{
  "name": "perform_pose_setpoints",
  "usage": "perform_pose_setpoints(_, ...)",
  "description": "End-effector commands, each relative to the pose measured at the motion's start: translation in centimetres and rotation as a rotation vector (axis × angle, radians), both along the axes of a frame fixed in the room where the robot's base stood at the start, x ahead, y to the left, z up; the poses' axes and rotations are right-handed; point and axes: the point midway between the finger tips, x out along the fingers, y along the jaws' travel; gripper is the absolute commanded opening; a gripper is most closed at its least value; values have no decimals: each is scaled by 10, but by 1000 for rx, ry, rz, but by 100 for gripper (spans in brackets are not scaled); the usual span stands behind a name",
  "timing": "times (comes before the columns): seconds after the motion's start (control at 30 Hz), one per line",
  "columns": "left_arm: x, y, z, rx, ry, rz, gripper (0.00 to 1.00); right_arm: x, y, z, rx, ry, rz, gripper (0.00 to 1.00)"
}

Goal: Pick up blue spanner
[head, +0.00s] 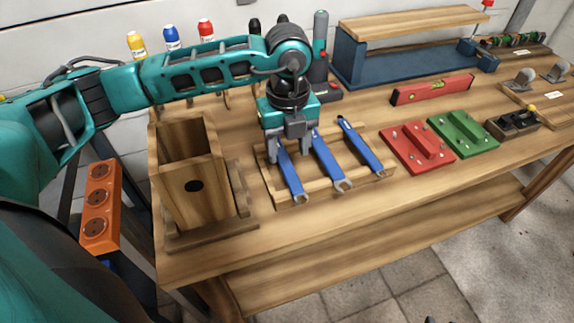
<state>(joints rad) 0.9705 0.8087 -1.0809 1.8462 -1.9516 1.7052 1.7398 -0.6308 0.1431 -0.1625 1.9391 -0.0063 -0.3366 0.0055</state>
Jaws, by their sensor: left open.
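Three blue-handled spanners with grey heads lie side by side on a wooden holder (322,194): a left one (292,182), a middle one (329,163) and a right one (361,147). My left gripper (288,157) points down over the far end of the left spanner. Its two fingers are open, one on each side of that spanner's handle in the picture. I cannot tell whether they touch it. The gripper hides the far end of the left spanner. My right gripper is not in view.
A wooden box (190,190) stands left of the holder. Red (417,147) and green (463,132) blocks and a red level (432,90) lie to the right. Several bottles and a blue vise-like frame (400,62) stand behind. The workbench (330,222) is clear along its front edge.

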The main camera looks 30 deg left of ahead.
Motion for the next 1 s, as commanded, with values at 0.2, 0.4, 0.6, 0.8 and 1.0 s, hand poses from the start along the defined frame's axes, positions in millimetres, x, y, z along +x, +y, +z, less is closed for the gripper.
perform_pose_setpoints(0.2,5,3,-23,-1,2,1,55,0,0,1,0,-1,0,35)
perform_pose_setpoints(0.4,7,4,-49,-1,1,-1,55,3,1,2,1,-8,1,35)
perform_pose_setpoints(0.6,8,4,-55,-1,0,-1,55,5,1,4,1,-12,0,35)
perform_pose_setpoints(0.8,8,4,-54,-1,0,-1,45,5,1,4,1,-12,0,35)
perform_pose_setpoints(1.0,8,4,-54,-2,-1,-1,26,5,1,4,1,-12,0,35)
